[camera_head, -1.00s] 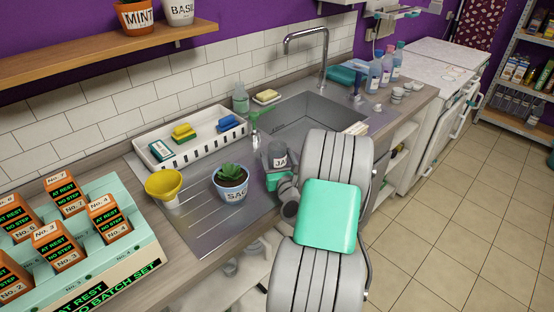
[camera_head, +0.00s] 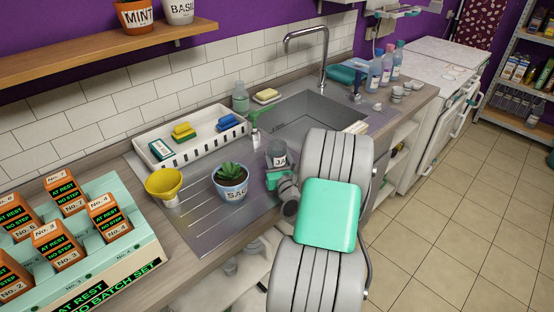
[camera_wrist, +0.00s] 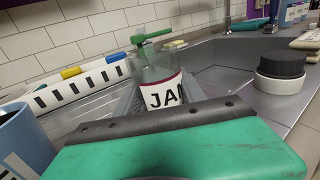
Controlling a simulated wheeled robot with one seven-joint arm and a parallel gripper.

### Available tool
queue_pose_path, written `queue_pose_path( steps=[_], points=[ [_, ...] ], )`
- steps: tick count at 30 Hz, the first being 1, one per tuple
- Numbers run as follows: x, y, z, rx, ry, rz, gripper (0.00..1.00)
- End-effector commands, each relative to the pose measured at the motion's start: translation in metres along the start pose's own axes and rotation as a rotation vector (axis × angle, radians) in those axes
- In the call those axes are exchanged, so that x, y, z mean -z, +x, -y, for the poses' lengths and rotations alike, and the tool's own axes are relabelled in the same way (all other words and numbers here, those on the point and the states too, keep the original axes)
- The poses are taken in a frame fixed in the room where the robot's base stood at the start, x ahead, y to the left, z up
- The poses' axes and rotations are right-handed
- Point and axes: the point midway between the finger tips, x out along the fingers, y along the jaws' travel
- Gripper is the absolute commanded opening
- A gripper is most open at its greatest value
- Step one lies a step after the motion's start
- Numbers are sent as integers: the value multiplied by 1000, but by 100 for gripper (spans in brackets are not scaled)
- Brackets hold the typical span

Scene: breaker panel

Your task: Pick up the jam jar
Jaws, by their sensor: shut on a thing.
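The jam jar (camera_head: 278,153) is a clear jar with a white label reading "JA", at the front of the sink's drainboard. My gripper (camera_head: 277,177) is shut on the jar from the front right. I cannot tell whether the jar's base touches the drainboard.
A succulent in a blue pot (camera_head: 231,182) stands close left of the jar. A green-topped bottle (camera_head: 254,134) is just behind it. A dark-lidded jar (camera_wrist: 280,72) is at right.

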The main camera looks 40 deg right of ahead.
Motion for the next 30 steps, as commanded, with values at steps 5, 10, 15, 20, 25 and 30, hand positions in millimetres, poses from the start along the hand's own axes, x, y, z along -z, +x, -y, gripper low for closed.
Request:
queue_pose_path(
  steps=[5,10,15,20,25,30],
  points=[
    [-1,0,0,0,0,2,0],
    [-4,0,0,0,-1,2,0],
    [-15,1,0,0,-2,5,0],
    [-32,1,0,0,-3,5,0],
    [-51,-10,-9,-1,-2,4,0],
    [-72,-25,-19,0,-1,3,0]
  ],
)
